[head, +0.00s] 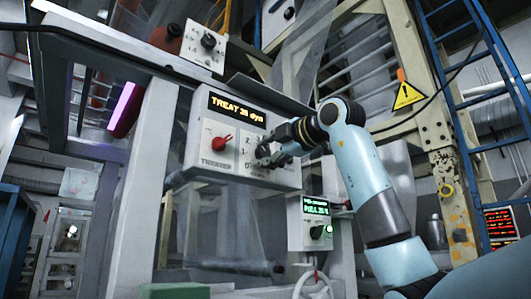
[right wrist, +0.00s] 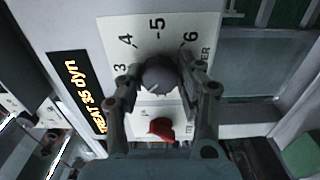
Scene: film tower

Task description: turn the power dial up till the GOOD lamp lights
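The treater box (head: 200,170) is pale grey and hangs under a shelf in the head view. The gripper mostly hides the dial in the head view. I cannot make out a GOOD lamp. My left gripper is out of view.
A red switch (head: 222,142) sits left of the dial on the same face; it also shows in the right wrist view (right wrist: 161,129). A smaller box with a green display (head: 315,207) hangs below right. A handwheel (head: 313,286) is lower down. A blue ladder (head: 470,90) stands at right.

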